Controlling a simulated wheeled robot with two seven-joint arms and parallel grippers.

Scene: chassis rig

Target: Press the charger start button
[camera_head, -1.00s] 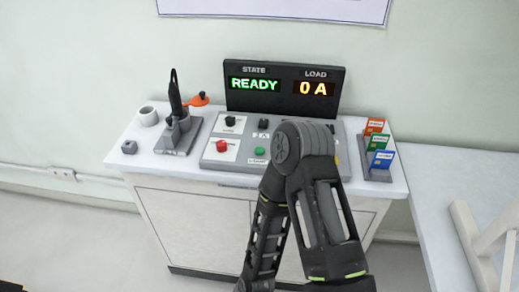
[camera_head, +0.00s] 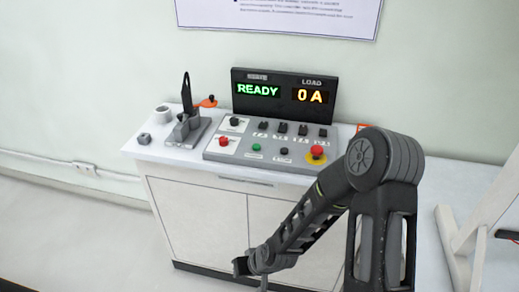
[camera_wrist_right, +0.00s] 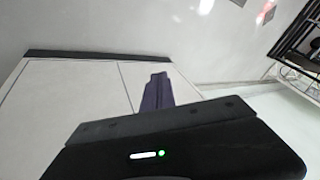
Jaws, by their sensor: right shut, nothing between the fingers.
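The control panel (camera_head: 270,165) lies on top of a white cabinet. A green button (camera_head: 256,147) sits in its front row, with a red button (camera_head: 224,141) to its left and a black button (camera_head: 284,152) to its right. A red mushroom button (camera_head: 317,152) on a yellow base is at the right end. The display (camera_head: 285,93) reads READY and 0 A. My right gripper (camera_head: 241,266) is low in front of the cabinet, apart from the panel. Its shut, empty fingers (camera_wrist_right: 158,82) show before the cabinet front in the wrist view. My left gripper is not in view.
A black-handled device (camera_head: 187,122) and a white cup (camera_head: 162,113) stand left of the panel, beside a small grey block (camera_head: 143,138). My right arm hides most of the card rack at the right. A white side table (camera_head: 435,180) stands further right.

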